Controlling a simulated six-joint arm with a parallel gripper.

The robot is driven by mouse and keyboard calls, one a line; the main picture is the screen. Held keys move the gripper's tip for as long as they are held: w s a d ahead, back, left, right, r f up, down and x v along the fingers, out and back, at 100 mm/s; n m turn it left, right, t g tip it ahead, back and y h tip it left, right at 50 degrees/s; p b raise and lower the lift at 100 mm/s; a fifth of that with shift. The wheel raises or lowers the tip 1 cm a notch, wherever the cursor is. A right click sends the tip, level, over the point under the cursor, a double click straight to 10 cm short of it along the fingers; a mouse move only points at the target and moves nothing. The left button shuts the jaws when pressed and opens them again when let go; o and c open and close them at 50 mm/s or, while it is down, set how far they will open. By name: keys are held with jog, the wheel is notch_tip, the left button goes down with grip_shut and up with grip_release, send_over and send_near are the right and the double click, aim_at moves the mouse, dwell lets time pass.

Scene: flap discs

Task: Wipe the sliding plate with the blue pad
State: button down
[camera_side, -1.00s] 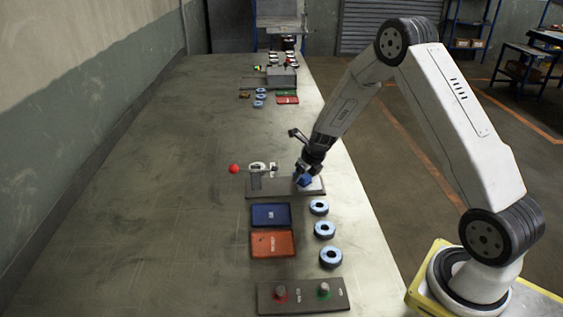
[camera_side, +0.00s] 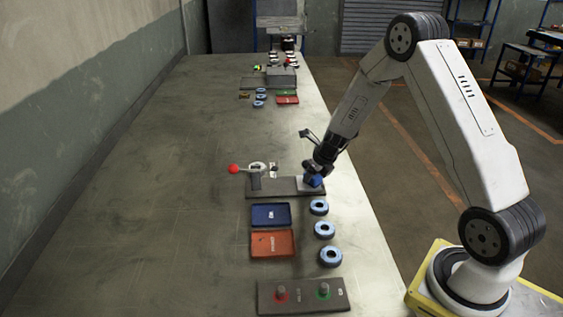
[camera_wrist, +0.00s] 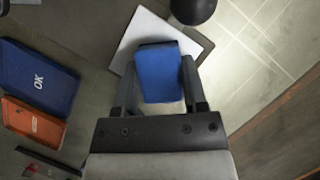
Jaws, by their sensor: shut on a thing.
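My gripper (camera_side: 314,176) is shut on the blue pad (camera_side: 315,181), which also shows between the two fingers in the wrist view (camera_wrist: 158,72). The sliding plate (camera_wrist: 137,37) is a pale square under the pad, at the right end of the dark base (camera_side: 284,187). Its pale edge also shows in the side view (camera_side: 303,185). The pad is over the plate, but I cannot tell whether they touch. The pad and gripper cover part of the plate. A lever with a red ball (camera_side: 234,169) stands at the left of the base.
A blue tray (camera_side: 270,215) marked OK and an orange tray (camera_side: 272,243) lie in front of the base. A button panel (camera_side: 303,296) lies nearest. The table's left half is clear.

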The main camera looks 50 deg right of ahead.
jog(key=shift+w+a, duration=1.55)
jog(key=shift+a, duration=0.1)
jog(key=shift+s+d, duration=2.35)
jog(key=shift+d, duration=0.05)
jog(key=shift+r, duration=4.1)
